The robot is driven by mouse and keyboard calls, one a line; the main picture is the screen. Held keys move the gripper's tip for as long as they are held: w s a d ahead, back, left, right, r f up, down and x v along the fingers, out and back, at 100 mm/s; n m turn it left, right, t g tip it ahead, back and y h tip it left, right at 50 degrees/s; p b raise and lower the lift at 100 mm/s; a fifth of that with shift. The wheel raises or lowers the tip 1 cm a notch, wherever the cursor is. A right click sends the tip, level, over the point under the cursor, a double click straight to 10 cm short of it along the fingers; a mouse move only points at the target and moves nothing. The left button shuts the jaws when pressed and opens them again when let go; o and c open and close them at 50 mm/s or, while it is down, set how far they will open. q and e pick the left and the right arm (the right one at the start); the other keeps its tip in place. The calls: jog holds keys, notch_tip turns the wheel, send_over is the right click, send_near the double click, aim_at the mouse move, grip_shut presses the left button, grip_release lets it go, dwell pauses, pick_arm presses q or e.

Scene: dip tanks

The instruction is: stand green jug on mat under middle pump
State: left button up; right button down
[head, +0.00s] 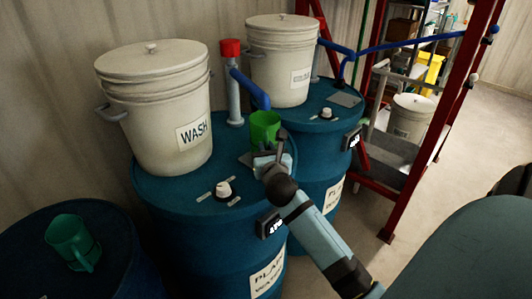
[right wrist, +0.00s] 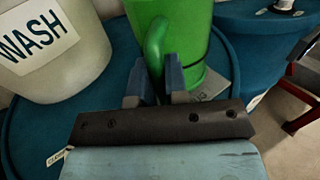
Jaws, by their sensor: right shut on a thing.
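The bright green jug (head: 264,130) is upright at the back right of the middle blue drum, beneath or just beside the blue spout of the middle pump (head: 233,85), which has a red top. My right gripper (head: 268,160) is shut on the jug's handle; the right wrist view shows both fingers (right wrist: 154,80) around the handle of the jug (right wrist: 198,35). A grey mat (head: 245,159) shows partly by the jug's base, and its edge shows in the right wrist view (right wrist: 213,84). I cannot tell whether the jug touches the mat. My left gripper is not in view.
A white WASH bucket (head: 155,110) stands left of the pump on the same drum (head: 165,195). A white knob (head: 223,189) is in front. A darker green jug (head: 72,240) stands on the left drum. Another bucket (head: 280,65) stands behind. A red frame (head: 440,120) rises at right.

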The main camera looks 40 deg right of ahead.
jog(key=shift+f, duration=0.6)
jog(key=shift+f, duration=0.1)
jog(key=c, duration=1.1)
grip_release()
